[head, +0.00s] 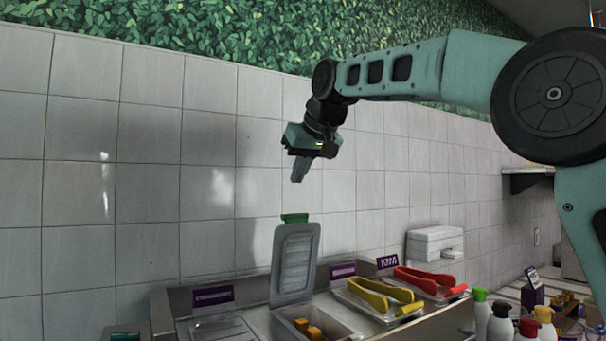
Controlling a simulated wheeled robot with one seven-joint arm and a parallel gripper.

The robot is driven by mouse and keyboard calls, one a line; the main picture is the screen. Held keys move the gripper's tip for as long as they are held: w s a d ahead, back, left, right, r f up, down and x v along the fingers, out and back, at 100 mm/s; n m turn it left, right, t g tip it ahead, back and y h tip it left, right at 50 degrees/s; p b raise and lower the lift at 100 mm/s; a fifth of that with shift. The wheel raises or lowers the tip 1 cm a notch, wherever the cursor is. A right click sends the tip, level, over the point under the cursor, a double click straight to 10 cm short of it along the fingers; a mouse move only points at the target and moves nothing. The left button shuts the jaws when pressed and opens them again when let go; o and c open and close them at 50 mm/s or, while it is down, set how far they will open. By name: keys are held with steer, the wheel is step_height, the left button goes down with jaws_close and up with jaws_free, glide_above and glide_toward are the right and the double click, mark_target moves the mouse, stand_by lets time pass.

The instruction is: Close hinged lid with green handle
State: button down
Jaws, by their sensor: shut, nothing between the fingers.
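The hinged lid (293,262) stands open and upright, leaning slightly back, behind its bin. Its green handle (294,218) is at the top edge. The bin (330,332) below it is uncovered and holds orange-brown cubes (308,328). My gripper (297,180) is shut and empty, pointing down. In the picture it is above the green handle with a gap between them. The lid's hinge at its lower edge is hard to make out.
Yellow tongs (385,294) and red tongs (430,281) lie on closed lids to the right. Several bottles (500,322) stand at the lower right. A tiled wall (150,150) rises behind the counter. A white dispenser (434,243) is on the wall.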

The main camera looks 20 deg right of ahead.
steer(key=p+x, duration=0.2)
steer(key=x, duration=0.5)
steer(key=shift+s+d+f, duration=0.15)
steer(key=shift+s+f, duration=0.3)
steer(key=shift+s, duration=0.4)
steer(key=shift+s+d+f, duration=0.15)
steer(key=shift+s+f, duration=0.3)
steer(key=shift+s, duration=0.4)
steer(key=shift+b, duration=0.35)
